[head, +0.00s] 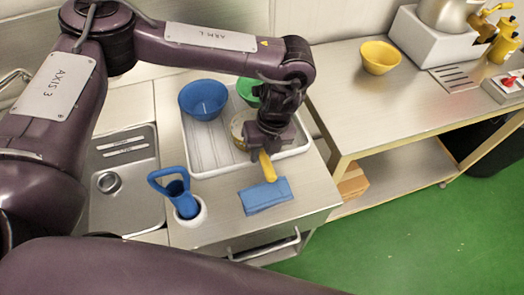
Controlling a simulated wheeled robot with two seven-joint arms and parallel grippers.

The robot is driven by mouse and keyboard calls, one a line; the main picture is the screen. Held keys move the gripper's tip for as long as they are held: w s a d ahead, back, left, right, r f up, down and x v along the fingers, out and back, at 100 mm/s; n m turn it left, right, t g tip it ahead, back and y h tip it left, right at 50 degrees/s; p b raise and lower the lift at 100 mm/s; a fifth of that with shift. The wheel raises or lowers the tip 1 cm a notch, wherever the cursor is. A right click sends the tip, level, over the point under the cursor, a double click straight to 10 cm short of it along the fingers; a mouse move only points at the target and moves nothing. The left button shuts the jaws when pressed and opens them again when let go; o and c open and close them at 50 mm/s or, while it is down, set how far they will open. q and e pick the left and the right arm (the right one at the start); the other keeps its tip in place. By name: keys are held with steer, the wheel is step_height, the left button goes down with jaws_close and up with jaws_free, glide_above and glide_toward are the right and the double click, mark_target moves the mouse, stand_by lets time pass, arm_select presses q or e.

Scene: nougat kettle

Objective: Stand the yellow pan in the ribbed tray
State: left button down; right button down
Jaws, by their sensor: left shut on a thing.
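The ribbed tray (205,150) is white with raised ribs and stands on the steel counter by the sink. My left gripper (267,153) is over the tray's front right part, pointing down. It is shut on a yellow piece (269,172), seemingly part of the yellow pan, which sticks out below the jaws. The rest of this piece is hidden by the gripper. A pale cream round thing (238,128) shows just behind the gripper, partly hidden; I cannot tell if it joins the yellow piece. My right gripper is not in view.
A blue bowl (203,99) and a green bowl (247,92) are in the tray. A blue cloth (265,195) and a blue-handled tool in a white holder (188,208) are in front. A yellow bowl (380,58) stands on the right table (400,108).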

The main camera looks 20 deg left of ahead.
arm_select(q)
steer(key=shift+s+f, duration=0.15)
steer(key=shift+f, duration=0.1)
